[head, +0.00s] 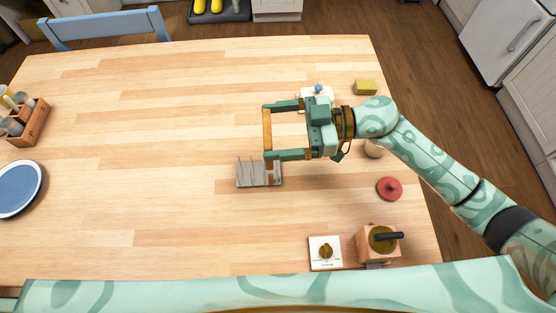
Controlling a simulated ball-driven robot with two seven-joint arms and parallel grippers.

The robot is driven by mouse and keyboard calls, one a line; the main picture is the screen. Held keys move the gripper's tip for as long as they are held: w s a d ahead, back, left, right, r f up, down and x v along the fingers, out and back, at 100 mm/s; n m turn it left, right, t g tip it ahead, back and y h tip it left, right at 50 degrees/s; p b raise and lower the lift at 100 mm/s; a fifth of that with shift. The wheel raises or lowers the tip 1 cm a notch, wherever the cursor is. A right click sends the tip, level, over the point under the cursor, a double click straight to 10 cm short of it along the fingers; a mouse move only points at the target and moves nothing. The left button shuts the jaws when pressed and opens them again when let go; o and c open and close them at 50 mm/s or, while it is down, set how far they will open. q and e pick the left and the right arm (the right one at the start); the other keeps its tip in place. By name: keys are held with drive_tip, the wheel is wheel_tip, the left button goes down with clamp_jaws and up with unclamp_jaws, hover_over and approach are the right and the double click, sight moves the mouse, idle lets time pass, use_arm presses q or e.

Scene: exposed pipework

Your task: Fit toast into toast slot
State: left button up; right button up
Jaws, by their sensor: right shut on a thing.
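My right gripper (267,131) reaches in from the right over the table. Its two green fingers are shut on a slice of toast (267,128), seen nearly edge-on as a thin brown strip between the fingertips. A grey metal toast rack (245,174) with upright dividers stands on the table just below the gripper in the picture. The nearer fingertip overlaps the rack's upper right part. A small brown patch shows there below the finger; I cannot tell whether it is toast inside a slot. My left gripper is not in view.
Right of the rack are a red lid-like object (389,188), a yellow block (366,87), a white dial box (325,252) and a pinkish box with a dark handle (371,245). A blue plate (19,188) and wooden caddy (30,124) stand far left. The table's middle left is clear.

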wheel_tip(320, 180, down, 10)
drive_tip(key=b, duration=0.4)
drive_tip(key=shift+r+b, duration=0.1)
drive_tip(key=shift+b, duration=0.3)
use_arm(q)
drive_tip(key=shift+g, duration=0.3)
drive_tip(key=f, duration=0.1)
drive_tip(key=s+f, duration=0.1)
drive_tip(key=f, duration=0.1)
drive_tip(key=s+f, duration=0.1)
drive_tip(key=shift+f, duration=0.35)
use_arm(e)
drive_tip(key=shift+r, duration=0.15)
drive_tip(key=shift+s+f, duration=0.3)
drive_tip(key=shift+f, duration=0.45)
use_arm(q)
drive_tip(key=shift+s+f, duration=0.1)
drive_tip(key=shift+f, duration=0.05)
use_arm(e)
drive_tip(key=o, duration=0.4)
drive_tip(key=shift+f, duration=0.1)
drive_tip(key=shift+o, duration=0.2)
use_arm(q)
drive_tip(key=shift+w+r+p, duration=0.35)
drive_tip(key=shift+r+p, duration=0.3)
use_arm(e)
drive_tip(key=d+r, duration=0.2)
drive_tip(key=d, duration=1)
drive_tip(key=shift+w+r, duration=0.3)
drive_tip(key=shift+r, duration=0.05)
